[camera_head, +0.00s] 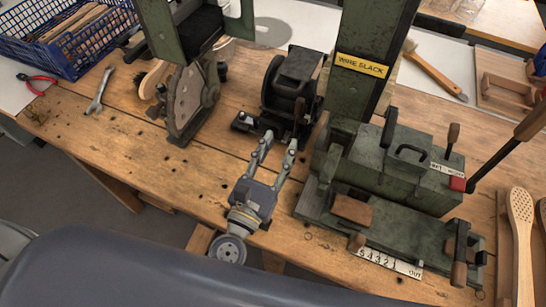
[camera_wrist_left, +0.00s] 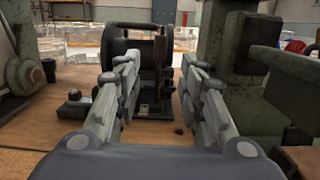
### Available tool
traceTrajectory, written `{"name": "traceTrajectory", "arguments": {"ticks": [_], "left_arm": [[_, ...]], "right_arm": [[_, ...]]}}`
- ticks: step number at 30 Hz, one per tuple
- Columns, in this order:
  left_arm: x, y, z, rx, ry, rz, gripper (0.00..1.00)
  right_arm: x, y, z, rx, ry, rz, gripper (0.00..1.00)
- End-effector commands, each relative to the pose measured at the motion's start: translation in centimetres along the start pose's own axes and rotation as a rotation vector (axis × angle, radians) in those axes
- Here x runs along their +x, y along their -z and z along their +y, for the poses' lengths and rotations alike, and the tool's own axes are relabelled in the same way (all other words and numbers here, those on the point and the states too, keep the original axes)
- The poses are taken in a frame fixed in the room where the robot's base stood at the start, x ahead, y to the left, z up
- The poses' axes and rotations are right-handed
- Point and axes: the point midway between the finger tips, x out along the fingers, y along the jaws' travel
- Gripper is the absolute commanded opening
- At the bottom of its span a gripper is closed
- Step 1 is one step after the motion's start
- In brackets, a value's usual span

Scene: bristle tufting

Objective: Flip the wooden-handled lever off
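My left gripper (camera_head: 278,148) is open, its two grey fingers apart and pointing at the black spool machine (camera_head: 292,85). In the left wrist view the gripper (camera_wrist_left: 158,72) has the machine (camera_wrist_left: 138,62) beyond its fingers, and nothing is visibly held. A slim brown upright piece (camera_wrist_left: 168,82) on the machine's right side shows between the fingers; I cannot tell if it is a lever handle. A long lever with a brown handle (camera_head: 531,122) rises from the green machine (camera_head: 400,165) on the right. Shorter wooden-handled levers (camera_head: 453,133) also stand on it. My right gripper is not in view.
The green column marked "WIRE SLACK" (camera_head: 361,65) stands right of the gripper. Another green machine (camera_head: 187,100) stands to the left. A wrench (camera_head: 99,91), red pliers (camera_head: 37,82) and a blue crate (camera_head: 68,62) lie farther left. The bench's front left is clear.

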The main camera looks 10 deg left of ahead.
Motion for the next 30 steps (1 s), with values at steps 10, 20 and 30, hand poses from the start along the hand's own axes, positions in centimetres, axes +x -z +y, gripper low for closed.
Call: {"name": "traceTrajectory", "arguments": {"ticks": [10,20,30], "left_arm": [[-2.6,0.0,0.0,0.000,-0.001,0.000,0.37],[-2.6,0.0,0.0,0.000,-0.001,-0.001,0.37],[-2.6,0.0,0.0,0.000,-0.001,0.000,0.37]], "right_arm": [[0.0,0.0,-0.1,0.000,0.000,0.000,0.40],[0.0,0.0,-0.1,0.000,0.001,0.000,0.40],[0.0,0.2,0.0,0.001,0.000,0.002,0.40]]}}
